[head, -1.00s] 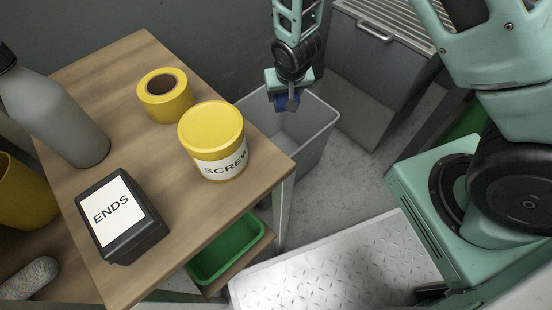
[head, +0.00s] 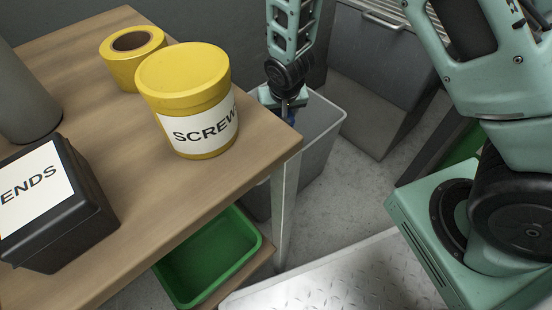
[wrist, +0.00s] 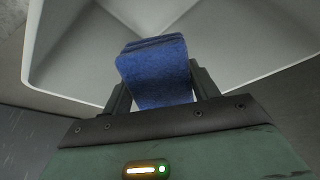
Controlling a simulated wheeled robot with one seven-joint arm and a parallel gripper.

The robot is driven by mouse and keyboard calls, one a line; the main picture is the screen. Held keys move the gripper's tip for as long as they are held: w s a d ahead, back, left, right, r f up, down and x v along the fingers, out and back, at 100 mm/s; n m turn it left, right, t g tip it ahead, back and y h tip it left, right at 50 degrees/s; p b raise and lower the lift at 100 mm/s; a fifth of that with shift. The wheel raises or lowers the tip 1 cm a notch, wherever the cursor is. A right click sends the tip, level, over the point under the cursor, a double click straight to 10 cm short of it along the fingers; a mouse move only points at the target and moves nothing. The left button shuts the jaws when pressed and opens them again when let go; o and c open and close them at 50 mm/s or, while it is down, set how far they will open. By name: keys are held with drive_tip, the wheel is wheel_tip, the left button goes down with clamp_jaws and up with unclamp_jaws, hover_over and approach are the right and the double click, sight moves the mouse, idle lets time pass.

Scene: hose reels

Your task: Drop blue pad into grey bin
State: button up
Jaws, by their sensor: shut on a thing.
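The blue pad (wrist: 155,72) is held between the two fingers of my gripper (wrist: 158,90) in the wrist view. The grey bin (wrist: 235,45) opens out beyond the pad there, its pale inside and rim filling the upper part. In the head view the grey bin (head: 318,140) stands on the floor past the table's right corner. Only a small dark blue bit of the pad shows there.
The wooden table (head: 110,120) bears a yellow screw tub (head: 190,85), a yellow tape roll (head: 122,70), a black ENDS box (head: 75,215) and a grey bottle (head: 25,105). A green tray (head: 210,262) sits below. A grey lidded chest (head: 375,80) stands behind the bin.

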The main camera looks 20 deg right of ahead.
drive_tip(key=shift+f, duration=0.6)
drive_tip(key=o, duration=1)
drive_tip(key=shift+o, duration=0.2)
drive_tip(key=d+p+v, duration=0.1)
drive_tip(key=p+v, duration=0.8)
drive_tip(key=v, duration=0.8)
drive_tip(key=shift+a+r, duration=0.25)
drive_tip(key=shift+a, duration=0.2)
